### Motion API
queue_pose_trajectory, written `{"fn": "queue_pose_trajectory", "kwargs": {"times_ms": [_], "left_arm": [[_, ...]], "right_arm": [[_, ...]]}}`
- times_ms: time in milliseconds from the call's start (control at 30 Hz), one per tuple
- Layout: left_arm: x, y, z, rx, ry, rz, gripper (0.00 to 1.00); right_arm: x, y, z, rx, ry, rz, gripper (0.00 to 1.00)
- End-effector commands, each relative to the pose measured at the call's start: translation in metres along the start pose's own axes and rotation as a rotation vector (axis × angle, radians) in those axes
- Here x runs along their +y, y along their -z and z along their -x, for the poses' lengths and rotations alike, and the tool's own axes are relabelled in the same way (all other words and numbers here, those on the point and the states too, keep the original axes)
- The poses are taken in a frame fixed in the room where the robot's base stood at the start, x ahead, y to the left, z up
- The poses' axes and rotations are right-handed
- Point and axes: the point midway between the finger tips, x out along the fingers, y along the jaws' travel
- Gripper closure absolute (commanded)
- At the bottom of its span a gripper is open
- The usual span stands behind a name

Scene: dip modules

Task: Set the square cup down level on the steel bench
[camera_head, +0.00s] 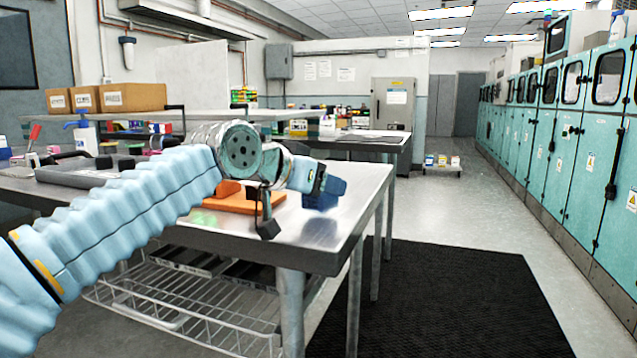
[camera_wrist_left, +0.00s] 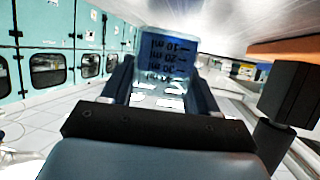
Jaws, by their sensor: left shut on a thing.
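The square cup (camera_head: 321,201) is blue and see-through, with dark ml marks. It is at the front right part of the steel bench (camera_head: 345,190), low over the top. I cannot tell whether its base touches the steel. My left gripper (camera_head: 326,184) is shut on the cup. In the left wrist view the cup (camera_wrist_left: 165,58) sits between the two dark fingers (camera_wrist_left: 160,85), with its base end toward the bench top (camera_wrist_left: 225,20). Its marks read 10, 20 and 30 ml. My right gripper is not in view.
An orange piece (camera_head: 232,203) lies on the bench left of the cup, partly behind my wrist. A grey tray (camera_head: 85,172) is further left. The steel right of the cup is clear up to the bench edge. A black mat (camera_head: 440,300) lies on the floor.

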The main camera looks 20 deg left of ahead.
Motion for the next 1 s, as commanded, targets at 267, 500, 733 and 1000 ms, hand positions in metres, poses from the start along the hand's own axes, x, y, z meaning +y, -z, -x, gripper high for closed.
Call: {"fn": "queue_pose_trajectory", "kwargs": {"times_ms": [267, 500, 733, 1000], "left_arm": [[0.000, -0.003, -0.001, 0.000, 0.000, 0.000, 0.70], [0.000, -0.007, -0.003, 0.000, 0.000, 0.000, 0.70], [0.000, -0.011, -0.005, 0.000, 0.000, 0.000, 0.70], [0.000, -0.010, -0.004, 0.000, 0.000, 0.000, 0.11]], "right_arm": [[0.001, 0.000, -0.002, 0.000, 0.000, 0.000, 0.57], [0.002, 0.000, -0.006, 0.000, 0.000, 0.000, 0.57], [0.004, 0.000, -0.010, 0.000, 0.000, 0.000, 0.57], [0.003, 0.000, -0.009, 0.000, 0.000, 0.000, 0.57]]}}
